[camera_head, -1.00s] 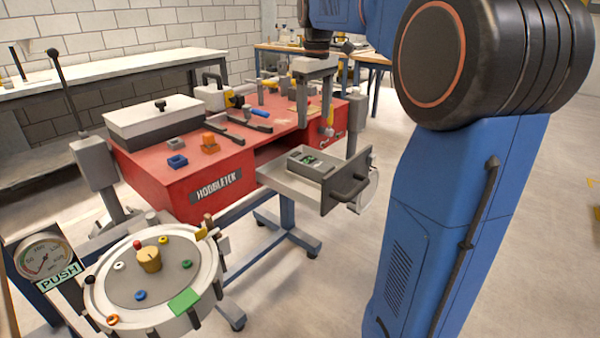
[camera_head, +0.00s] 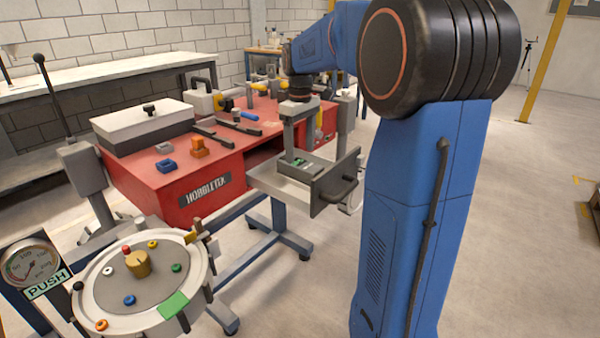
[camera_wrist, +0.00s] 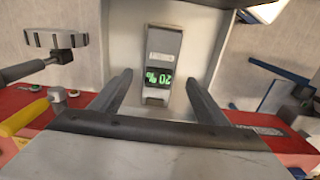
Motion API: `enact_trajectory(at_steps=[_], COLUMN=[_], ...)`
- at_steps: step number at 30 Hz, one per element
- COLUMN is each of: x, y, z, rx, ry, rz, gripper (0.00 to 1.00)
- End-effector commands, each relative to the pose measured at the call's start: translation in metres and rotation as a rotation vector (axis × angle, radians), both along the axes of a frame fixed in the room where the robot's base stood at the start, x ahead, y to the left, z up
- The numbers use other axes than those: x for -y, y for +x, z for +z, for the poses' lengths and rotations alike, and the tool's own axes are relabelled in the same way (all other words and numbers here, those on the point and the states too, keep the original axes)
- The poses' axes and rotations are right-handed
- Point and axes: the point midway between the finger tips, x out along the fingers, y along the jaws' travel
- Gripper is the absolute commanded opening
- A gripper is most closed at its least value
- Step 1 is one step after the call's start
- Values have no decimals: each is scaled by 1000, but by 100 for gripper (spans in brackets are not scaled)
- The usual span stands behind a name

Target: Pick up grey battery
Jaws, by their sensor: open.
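The grey battery (camera_head: 308,164) is a box with a green "20 %" display and lies in the open drawer (camera_head: 270,183) of the red bench. In the wrist view the battery (camera_wrist: 163,52) lies flat on the pale drawer floor, near the top centre. My gripper (camera_head: 291,152) hangs above the drawer, at the battery's left part in the head view. The battery's lower end shows between the fingertips. How far above it they are is hard to tell.
The drawer's dark front panel with handles (camera_head: 336,186) stands to the right. The red bench (camera_head: 180,190) carries a grey lidded box (camera_head: 145,128), a blue block (camera_head: 166,165), an orange block (camera_head: 199,148) and tools. A round dial table (camera_head: 150,285) is at front left.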

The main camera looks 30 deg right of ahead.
Motion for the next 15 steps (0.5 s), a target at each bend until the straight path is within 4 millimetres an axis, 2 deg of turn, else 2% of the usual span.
enact_trajectory(at_steps=[8, 15], x=[0, 0], y=[0, 2], z=[-18, -50], rx=[-1, 0], ry=[1, 0], rz=[0, 0], gripper=[69, 69])
